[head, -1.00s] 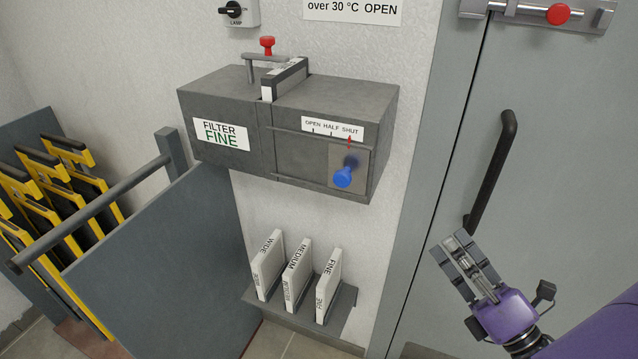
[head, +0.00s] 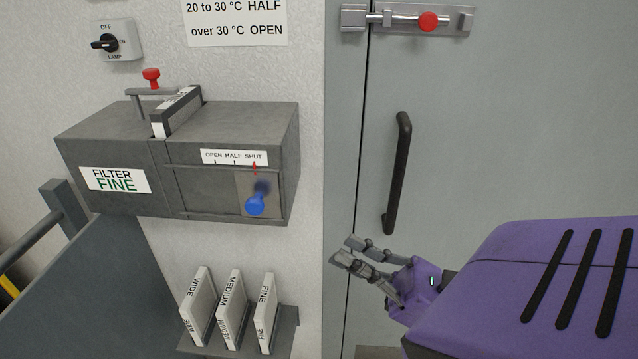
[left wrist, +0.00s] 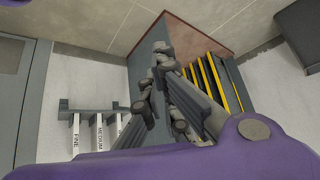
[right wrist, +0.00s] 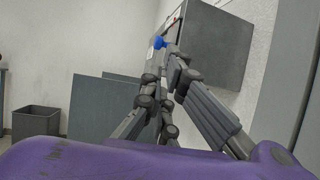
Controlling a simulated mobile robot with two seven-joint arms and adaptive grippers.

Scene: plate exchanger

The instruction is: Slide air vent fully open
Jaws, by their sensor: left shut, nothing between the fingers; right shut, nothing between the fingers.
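The air vent slide is a plate with a blue knob (head: 255,204) on the front of the grey filter box (head: 110,150). Its red pointer (head: 255,168) stands at SHUT on the label (head: 234,157) reading OPEN, HALF, SHUT. My right gripper (head: 345,252) is shut and empty, in front of the grey door, right of and below the knob, apart from it. In the right wrist view the blue knob (right wrist: 159,43) shows beyond the fingers (right wrist: 160,75). My left gripper (left wrist: 160,55) is shut and empty; it is out of the head view.
A rack (head: 288,318) with filters marked WIDE, MEDIUM and FINE is below the box. A black door handle (head: 398,172) and a red-knobbed bolt (head: 428,21) are on the right. A grey panel (head: 95,290) stands at lower left. Space before the knob is clear.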

